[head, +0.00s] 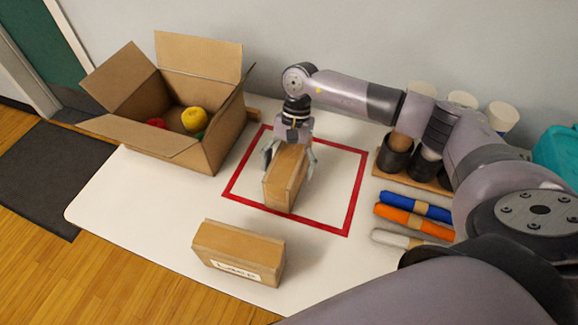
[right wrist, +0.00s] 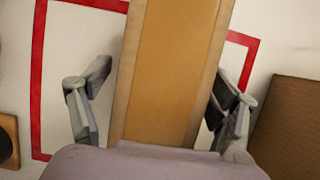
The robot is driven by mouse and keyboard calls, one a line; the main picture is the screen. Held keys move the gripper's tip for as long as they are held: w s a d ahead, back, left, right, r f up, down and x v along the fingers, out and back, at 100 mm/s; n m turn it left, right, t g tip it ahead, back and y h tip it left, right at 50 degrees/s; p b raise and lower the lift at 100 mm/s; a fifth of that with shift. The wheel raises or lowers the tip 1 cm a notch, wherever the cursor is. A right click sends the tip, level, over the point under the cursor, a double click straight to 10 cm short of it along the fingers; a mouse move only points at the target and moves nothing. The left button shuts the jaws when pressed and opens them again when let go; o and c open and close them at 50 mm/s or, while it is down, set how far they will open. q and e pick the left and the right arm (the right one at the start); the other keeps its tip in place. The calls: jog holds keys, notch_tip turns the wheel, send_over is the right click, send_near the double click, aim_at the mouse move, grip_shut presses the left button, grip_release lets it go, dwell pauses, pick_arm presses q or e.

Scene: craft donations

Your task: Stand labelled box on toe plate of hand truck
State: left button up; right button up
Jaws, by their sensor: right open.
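A plain-sided cardboard box (head: 284,185) stands inside the red taped square (head: 350,205) on the white table. My right gripper (head: 289,163) is over this box, with its fingers apart on either side of it. In the right wrist view the box (right wrist: 172,70) runs between the open fingers (right wrist: 158,115), with gaps visible at both sides. A second cardboard box with a white label (head: 250,271) lies near the table's front edge, outside the square. The label's writing is too small to read surely. No hand truck or toe plate shows. My left gripper is not in view.
Blue (head: 415,206), orange (head: 413,221) and white rolls lie right of the square. Dark cups (head: 395,155) stand on a wooden tray behind them. The table's left front is clear.

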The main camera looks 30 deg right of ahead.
jog(key=shift+s+a+f, duration=0.1)
jog(key=shift+a+f, duration=0.05)
jog(key=shift+f, duration=0.4)
jog(key=shift+f+b, duration=0.25)
jog(key=shift+b, duration=0.3)
jog(key=shift+c, duration=0.2)
jog(key=c, duration=1.4)
jog(key=shift+r, duration=0.1)
